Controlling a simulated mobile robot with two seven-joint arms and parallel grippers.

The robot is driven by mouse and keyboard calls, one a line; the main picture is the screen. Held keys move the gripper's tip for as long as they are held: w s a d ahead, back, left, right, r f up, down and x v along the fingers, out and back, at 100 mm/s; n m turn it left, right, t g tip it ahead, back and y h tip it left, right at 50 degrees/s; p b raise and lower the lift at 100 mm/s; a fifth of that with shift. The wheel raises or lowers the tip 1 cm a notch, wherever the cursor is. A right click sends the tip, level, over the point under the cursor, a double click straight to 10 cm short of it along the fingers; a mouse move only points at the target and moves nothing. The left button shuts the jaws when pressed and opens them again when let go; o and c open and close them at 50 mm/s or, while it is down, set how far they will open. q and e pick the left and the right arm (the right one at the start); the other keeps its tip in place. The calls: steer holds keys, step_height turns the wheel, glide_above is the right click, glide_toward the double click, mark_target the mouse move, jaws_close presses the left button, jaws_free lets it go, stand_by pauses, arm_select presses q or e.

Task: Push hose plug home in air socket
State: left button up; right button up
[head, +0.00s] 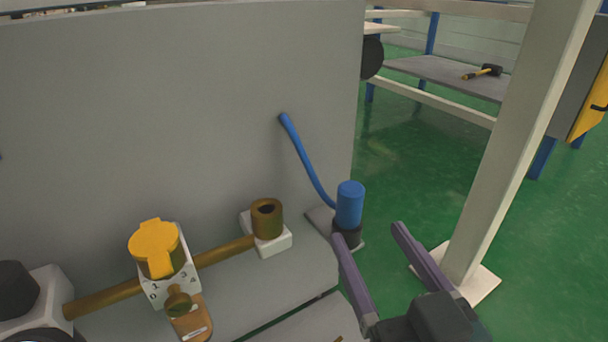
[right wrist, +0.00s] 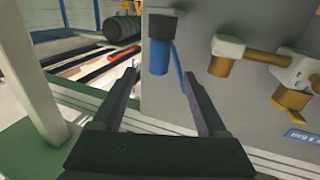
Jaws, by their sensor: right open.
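The blue hose plug (head: 349,204) stands upright in a dark holder on a small grey bracket at the panel's right edge. Its blue hose (head: 305,155) runs up to the grey panel. The plug also shows in the right wrist view (right wrist: 158,60), just beyond and between the fingertips. The brass air socket (head: 266,217), with a dark opening on top, sits on a white block left of the plug, and nothing is in it. My right gripper (head: 368,232) is open and empty, close to the plug on its near right side. My left gripper is not in view.
A brass pipe (head: 225,251) joins the socket to a valve with a yellow cap (head: 155,248). The grey panel (head: 180,100) stands behind. A pale post (head: 520,140) rises to the right of my gripper. A mallet (head: 484,72) lies on a far shelf. Green floor is open between.

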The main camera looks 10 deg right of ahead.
mark_target(355, 214)
steer(key=shift+w+b, duration=0.35)
steer(key=shift+w, duration=0.85)
steer(key=w+b, duration=0.2)
steer(key=w, duration=0.1)
steer(key=w+b, duration=0.1)
steer(key=w, duration=0.1)
steer(key=shift+w+f+b, duration=0.1)
steer(key=shift+f+b, duration=0.2)
steer(key=shift+f, duration=0.1)
steer(key=shift+w+r, duration=0.1)
steer(key=shift+w, duration=0.1)
steer(key=shift+s, duration=0.1)
steer(key=shift+c, duration=1.4)
jaws_close()
